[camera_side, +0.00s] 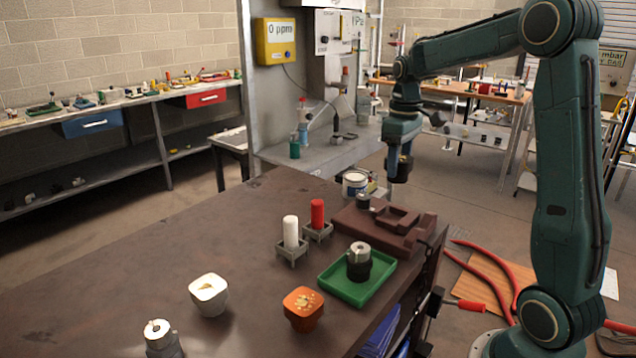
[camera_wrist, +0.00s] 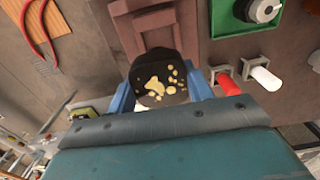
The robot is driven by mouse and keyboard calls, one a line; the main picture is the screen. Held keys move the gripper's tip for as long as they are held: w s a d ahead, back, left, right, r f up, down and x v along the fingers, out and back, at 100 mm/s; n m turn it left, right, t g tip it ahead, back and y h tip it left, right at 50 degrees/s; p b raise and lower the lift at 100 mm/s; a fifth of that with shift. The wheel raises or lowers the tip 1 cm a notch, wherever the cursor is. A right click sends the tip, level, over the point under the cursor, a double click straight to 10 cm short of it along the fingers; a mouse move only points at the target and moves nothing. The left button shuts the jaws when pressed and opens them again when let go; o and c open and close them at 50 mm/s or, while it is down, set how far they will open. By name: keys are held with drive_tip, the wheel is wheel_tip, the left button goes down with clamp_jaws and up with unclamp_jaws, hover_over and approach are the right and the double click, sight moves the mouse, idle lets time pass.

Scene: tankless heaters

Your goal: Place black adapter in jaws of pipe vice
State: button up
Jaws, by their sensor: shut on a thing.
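My gripper (camera_side: 400,165) hangs above the back of the bench, shut on a black piece that looks like the black adapter (camera_side: 405,168). In the wrist view the black adapter (camera_wrist: 158,82) sits between the blue fingers of my gripper (camera_wrist: 159,90), with pale yellow patches on its facing end. A brown block with a raised, recessed part (camera_side: 418,240), which appears to be the pipe vice, lies on the bench below and is apart from the adapter in the side view. Its brown frame (camera_wrist: 118,8) shows just beyond the adapter in the wrist view, partly hidden by it.
A green tray (camera_side: 328,283) holds a black-and-silver fitting (camera_side: 358,262). Red (camera_side: 317,213) and white (camera_side: 290,232) cylinders stand in holders nearby. A white cup (camera_side: 208,295), an orange cup (camera_side: 303,308) and a metal fitting (camera_side: 160,338) stand forward. The bench's left side is clear.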

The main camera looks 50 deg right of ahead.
drive_tip(key=shift+f, duration=5.5)
drive_tip(key=shift+f, duration=0.1)
drive_tip(key=shift+f, duration=0.3)
